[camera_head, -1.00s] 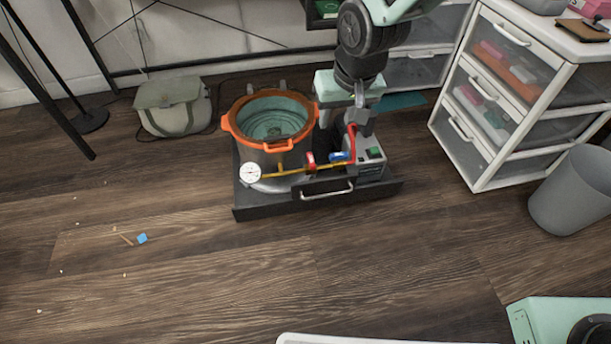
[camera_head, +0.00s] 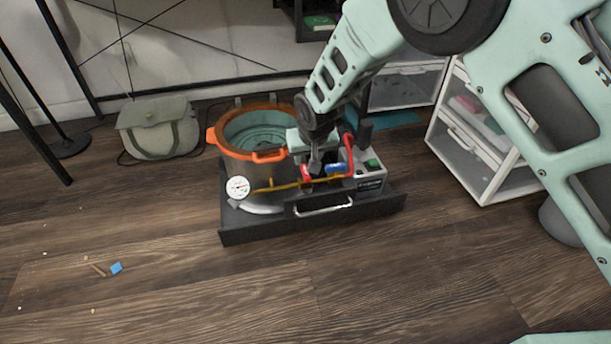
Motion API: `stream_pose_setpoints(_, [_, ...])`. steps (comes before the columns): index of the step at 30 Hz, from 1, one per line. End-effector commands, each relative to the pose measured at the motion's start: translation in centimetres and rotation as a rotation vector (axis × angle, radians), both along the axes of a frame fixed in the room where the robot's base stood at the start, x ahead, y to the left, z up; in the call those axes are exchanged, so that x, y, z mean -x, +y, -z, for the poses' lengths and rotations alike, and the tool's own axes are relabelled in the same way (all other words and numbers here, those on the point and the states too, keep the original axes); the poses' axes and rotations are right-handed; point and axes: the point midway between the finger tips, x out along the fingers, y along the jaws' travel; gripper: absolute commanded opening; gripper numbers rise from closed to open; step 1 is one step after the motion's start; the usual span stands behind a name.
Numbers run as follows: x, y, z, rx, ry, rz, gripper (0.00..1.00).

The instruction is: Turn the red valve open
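The red valve (camera_head: 306,173) sits on the brass pipe at the front of the steel pot, partly hidden by my gripper. A blue valve (camera_head: 336,168) is just right of it on the same pipe. My gripper (camera_head: 316,168) points down at the red valve, very close to it. I cannot tell whether they touch, or whether the fingers are open or shut. The pot (camera_head: 238,168) has an orange rim and a round white gauge (camera_head: 238,188) at the pipe's left end.
The pot stands on a dark base (camera_head: 258,227) with a silver handle. A control box (camera_head: 368,172) and a red pipe are close to the right of the valves. A drawer unit (camera_head: 478,150) stands farther right. The floor in front is clear except for small scraps left.

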Motion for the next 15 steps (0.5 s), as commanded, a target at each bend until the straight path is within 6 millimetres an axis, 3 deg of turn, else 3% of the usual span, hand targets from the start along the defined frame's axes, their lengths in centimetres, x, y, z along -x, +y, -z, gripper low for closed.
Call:
stream_pose_setpoints(1, [-0.4, 0.1, 1.7, 0.0, 0.001, 0.0, 0.38])
stream_pose_setpoints(6, [-1.6, 0.4, 4.6, 0.001, 0.002, 0.0, 0.38])
stream_pose_setpoints(15, [-2.7, 0.8, 6.9, 0.001, 0.001, -0.001, 0.38])
